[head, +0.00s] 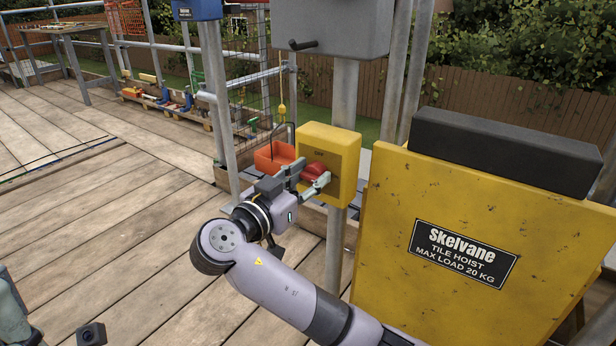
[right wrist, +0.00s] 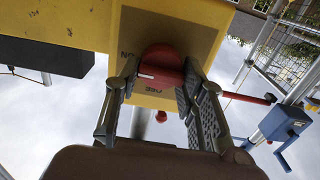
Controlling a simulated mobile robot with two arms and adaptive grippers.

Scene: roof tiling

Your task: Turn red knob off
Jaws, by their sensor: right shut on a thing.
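The red knob (head: 314,170) is on the front of a yellow box (head: 343,150) fixed to a grey post. My right gripper (head: 306,178) is shut on the knob, one finger on each side. In the right wrist view the knob (right wrist: 162,62) sits between the fingers, with a short white mark on its left part. Dark lettering on the box beside it appears upside down, with "ON" at the knob's left. Parts at the lower left edge of the head view may belong to my left arm; its jaws cannot be made out.
A yellow tile hoist panel (head: 460,240) with a black bar on top stands close to the right of my right arm. An orange bin (head: 272,155) is just left of the yellow box. A grey box (head: 330,28) hangs above.

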